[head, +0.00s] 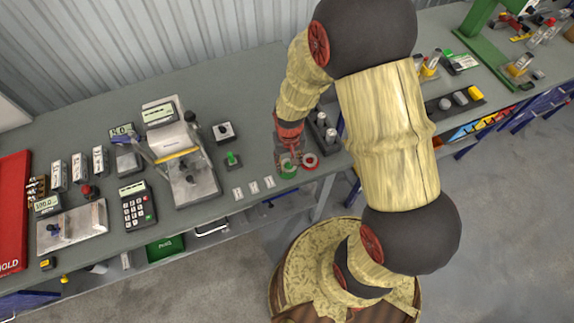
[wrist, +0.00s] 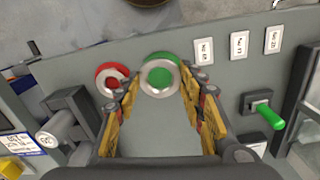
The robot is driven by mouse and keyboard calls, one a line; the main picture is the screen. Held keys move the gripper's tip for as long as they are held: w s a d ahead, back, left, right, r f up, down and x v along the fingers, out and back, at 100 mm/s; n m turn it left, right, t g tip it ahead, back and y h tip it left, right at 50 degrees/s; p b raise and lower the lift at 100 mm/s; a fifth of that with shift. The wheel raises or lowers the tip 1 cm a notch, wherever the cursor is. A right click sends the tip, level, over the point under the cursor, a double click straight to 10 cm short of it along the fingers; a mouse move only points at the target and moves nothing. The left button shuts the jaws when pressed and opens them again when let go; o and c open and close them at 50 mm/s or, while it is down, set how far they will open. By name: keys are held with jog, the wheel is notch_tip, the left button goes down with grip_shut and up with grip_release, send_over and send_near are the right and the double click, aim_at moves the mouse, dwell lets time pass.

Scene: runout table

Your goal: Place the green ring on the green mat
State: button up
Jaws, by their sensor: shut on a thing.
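A pale metallic ring (wrist: 145,82) is between the tips of my gripper (wrist: 162,88) in the wrist view; I take it as the green ring, though little green shows on its own face. The green mat (wrist: 159,54) lies behind it, showing through its hole and past its upper edge. I cannot tell whether the ring touches the mat. In the head view the green mat (head: 289,173) lies near the bench's front edge, with my gripper (head: 289,158) over it. My gripper is shut on the ring, which is mostly hidden there.
A red mat (head: 310,161) with a pale ring on it lies just right of the green mat. Small white labels (head: 254,187) lie to the left. A green-handled toggle (head: 232,159) and a block with grey knobs (head: 322,130) stand close by.

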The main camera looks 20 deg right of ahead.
aim_at(287, 165)
jog(key=shift+w+f, duration=0.6)
jog(key=shift+f, duration=0.05)
jog(key=shift+w+f, duration=0.1)
jog(key=shift+f, duration=1.55)
jog(key=shift+f, duration=0.2)
jog(key=o, duration=1.2)
jog(key=shift+o, duration=0.9)
jog(key=shift+r, duration=0.2)
